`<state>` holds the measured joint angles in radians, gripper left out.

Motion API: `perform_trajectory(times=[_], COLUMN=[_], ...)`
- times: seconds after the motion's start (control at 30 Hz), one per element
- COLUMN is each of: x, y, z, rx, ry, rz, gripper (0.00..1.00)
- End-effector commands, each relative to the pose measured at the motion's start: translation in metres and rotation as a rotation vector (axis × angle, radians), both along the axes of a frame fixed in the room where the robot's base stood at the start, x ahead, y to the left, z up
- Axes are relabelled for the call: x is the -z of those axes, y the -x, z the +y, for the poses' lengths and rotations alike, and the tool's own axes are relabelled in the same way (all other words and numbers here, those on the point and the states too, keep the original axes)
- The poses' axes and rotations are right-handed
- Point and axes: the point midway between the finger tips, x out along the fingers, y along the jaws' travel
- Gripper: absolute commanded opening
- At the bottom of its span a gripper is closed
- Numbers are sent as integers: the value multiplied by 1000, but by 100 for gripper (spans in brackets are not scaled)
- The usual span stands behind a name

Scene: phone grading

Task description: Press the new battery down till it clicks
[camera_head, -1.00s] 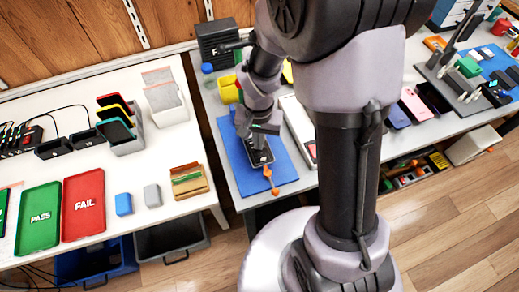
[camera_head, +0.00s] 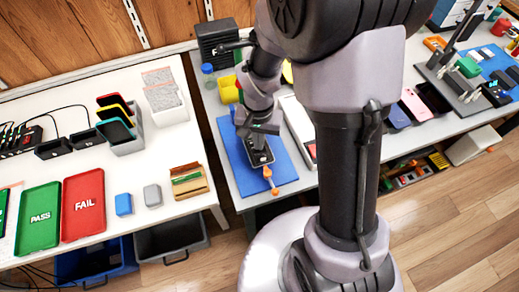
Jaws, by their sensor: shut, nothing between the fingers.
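My gripper (camera_head: 258,143) points down over a dark phone (camera_head: 259,157) on the blue mat (camera_head: 283,165). Its fingers are shut and empty, and they meet the phone's upper part or hover just above it; I cannot tell which. The battery cannot be told apart from the dark phone at this size, and my gripper covers part of that area. An orange tool (camera_head: 269,176) lies at the phone's lower right end.
My arm hides much of the bench's middle. A yellow bin (camera_head: 228,92) stands behind the mat. A gap separates the two tables.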

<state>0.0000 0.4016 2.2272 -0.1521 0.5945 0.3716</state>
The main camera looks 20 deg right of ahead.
Motion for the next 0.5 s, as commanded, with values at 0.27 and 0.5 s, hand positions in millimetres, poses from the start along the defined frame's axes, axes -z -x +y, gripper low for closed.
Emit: perform_trajectory(times=[0.27, 0.5], x=[0, 4], y=[0, 0], z=[0, 0], rx=[0, 0], ry=[0, 0], rz=[0, 0], gripper=[0, 0])
